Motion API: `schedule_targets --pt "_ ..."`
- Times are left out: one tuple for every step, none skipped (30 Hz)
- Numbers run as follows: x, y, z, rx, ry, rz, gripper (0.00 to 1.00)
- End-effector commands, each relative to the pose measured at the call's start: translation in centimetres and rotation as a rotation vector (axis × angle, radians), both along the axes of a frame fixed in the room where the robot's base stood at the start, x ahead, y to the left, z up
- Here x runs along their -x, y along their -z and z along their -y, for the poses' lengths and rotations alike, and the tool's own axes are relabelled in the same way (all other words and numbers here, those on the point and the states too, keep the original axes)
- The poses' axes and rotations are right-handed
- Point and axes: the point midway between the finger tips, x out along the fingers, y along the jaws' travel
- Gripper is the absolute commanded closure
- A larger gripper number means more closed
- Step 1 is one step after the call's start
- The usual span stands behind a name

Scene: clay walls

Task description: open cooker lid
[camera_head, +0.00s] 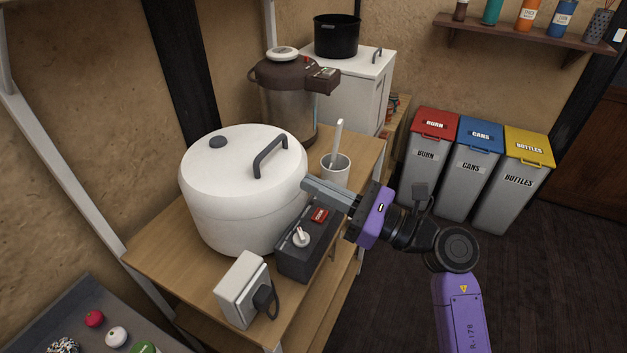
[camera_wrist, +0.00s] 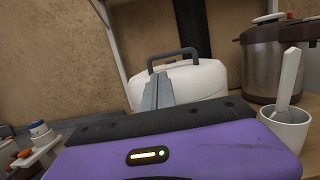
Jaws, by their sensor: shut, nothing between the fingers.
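The white cooker (camera_head: 240,215) stands on a wooden table. My gripper (camera_head: 306,186) is shut and empty, beside the cooker's right side and below the handle. In the wrist view the shut fingers (camera_wrist: 156,92) point toward the cooker (camera_wrist: 200,80), with the handle (camera_wrist: 172,56) above and behind them.
A white cup with a spatula (camera_head: 336,166) stands close behind my gripper. A brown and steel pot (camera_head: 287,110) is at the back. A white outlet box (camera_head: 244,289) is on the table's front. Several labelled bins (camera_head: 432,155) stand to the right, with open floor before them.

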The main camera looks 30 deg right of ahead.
Motion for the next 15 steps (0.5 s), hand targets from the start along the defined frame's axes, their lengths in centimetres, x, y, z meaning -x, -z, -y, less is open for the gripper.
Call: schedule_targets --pt "-0.7 -0.5 -0.7 -0.001 -0.005 0.002 1.0" --pt "-1.2 -0.6 -1.0 -0.001 -0.004 0.001 1.0" --pt "-1.8 -0.7 -1.4 -0.002 -0.004 0.0 1.0" --pt "-2.2 -0.9 -1.7 -0.001 -0.004 0.001 1.0" --pt "-2.6 -1.0 -2.0 -0.001 -0.004 0.001 1.0" --pt "-3.2 -1.1 -2.4 -0.003 -0.005 0.0 1.0" --pt "-3.5 -1.2 -2.7 -0.003 -0.005 0.0 1.0" --pt "-3.9 -1.3 -2.9 -0.002 -0.003 0.001 1.0" --pt "-4.3 -1.3 -3.3 -0.002 -0.004 0.0 1.0" --pt "-4.7 -1.4 -3.5 -0.002 -0.004 -0.001 1.0" --pt "-4.9 -1.4 -3.7 -0.002 -0.004 -0.001 1.0" --pt "-5.2 -1.5 -3.9 -0.003 -0.003 0.0 1.0" --pt "-5.4 -1.5 -4.0 -0.003 -0.001 0.001 1.0" --pt "-5.6 -1.6 -4.1 -0.003 -0.001 0.001 1.0" --pt "-5.8 -1.6 -4.2 -0.003 -0.002 0.0 1.0"
